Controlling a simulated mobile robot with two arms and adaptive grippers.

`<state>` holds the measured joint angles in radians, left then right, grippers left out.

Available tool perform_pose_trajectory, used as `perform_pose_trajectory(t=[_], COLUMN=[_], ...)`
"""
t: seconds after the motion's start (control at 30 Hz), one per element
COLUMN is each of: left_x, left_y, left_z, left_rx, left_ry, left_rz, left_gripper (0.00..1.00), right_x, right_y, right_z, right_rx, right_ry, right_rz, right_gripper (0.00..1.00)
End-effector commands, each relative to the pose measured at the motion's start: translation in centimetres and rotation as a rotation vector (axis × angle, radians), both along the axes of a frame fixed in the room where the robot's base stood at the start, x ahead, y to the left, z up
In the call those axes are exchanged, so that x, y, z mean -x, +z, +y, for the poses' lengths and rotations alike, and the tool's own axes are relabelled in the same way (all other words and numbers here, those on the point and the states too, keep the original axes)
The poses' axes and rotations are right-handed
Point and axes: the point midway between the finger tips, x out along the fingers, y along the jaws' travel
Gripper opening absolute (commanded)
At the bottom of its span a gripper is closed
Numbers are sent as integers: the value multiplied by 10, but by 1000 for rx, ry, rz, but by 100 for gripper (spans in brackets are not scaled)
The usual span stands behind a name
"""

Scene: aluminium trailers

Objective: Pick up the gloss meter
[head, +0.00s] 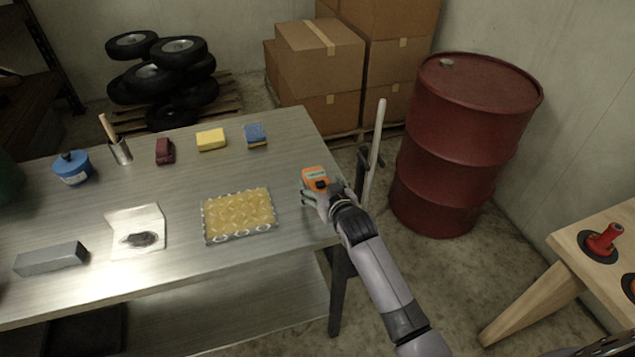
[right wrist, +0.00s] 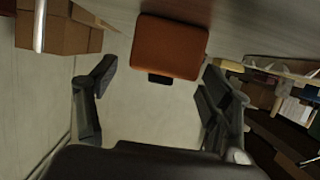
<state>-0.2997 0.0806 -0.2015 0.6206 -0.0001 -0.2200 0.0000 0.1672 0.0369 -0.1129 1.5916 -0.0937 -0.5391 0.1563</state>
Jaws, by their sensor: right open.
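The gloss meter appears to be the orange device with a small greenish display (head: 315,174) at the right edge of the metal table. In the right wrist view its orange body (right wrist: 170,46) lies ahead, between the lines of the two fingers, with a dark tab on its near side. My right gripper (head: 314,196) is just on the near side of the device, at the table edge. It also shows in the right wrist view (right wrist: 160,78), with its fingers spread and nothing between their pads. Whether a fingertip touches the device I cannot tell. My left gripper is not in view.
The metal table (head: 180,185) holds a patterned yellow tray (head: 239,214), a yellow sponge (head: 211,139), a blue block (head: 256,135), a dark red block (head: 165,151), a blue pot (head: 73,168) and a grey bar (head: 51,259). A red drum (head: 465,140) stands right of my arm.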

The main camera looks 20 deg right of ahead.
Motion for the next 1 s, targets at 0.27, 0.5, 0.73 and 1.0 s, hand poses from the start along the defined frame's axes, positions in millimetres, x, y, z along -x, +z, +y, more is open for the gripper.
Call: perform_pose_trajectory(t=[0.27,0.5,0.73,1.0], left_x=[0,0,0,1], left_y=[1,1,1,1], left_z=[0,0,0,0], left_rx=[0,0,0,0], left_ry=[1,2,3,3], left_rz=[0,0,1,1], left_gripper=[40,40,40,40], right_x=[-14,-14,-14,-14], right_y=[-6,-6,-6,-6], right_z=[1,1,1,1], right_rx=[0,0,0,0], right_ry=[0,0,0,0], right_rz=[0,0,0,0], right_gripper=[73,67,52,34])
